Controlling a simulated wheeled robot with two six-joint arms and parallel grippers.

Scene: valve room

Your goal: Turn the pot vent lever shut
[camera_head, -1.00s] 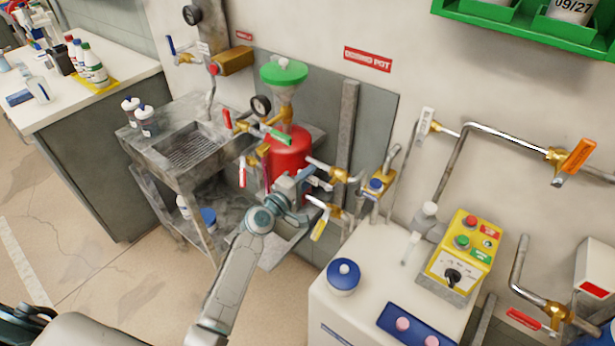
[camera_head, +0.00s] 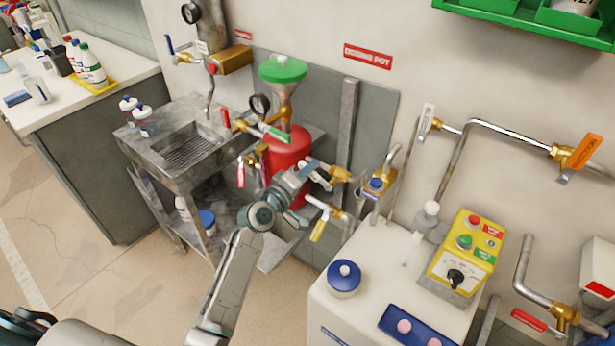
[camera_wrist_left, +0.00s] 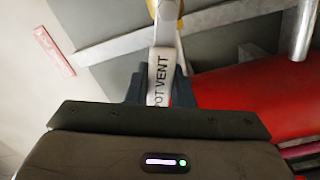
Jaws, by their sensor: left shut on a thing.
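The pot vent lever (camera_wrist_left: 161,75) is a pale flat handle marked "POT VENT" in the left wrist view. My left gripper (camera_wrist_left: 159,92) is shut on it, with a dark finger on each side of the labelled part. In the head view my left gripper (camera_head: 312,170) is at the right side of the red dosing pot (camera_head: 287,150), beside a brass valve (camera_head: 340,174). The lever is mostly hidden there by the gripper and wrist. My right gripper is not in view.
A green-lidded funnel (camera_head: 283,72) stands above the pot. A lower brass valve with a yellow-tipped handle (camera_head: 319,231) is just below my gripper. A metal sink bench (camera_head: 160,150) is on the left, and a white cabinet with a yellow control box (camera_head: 465,250) is on the right.

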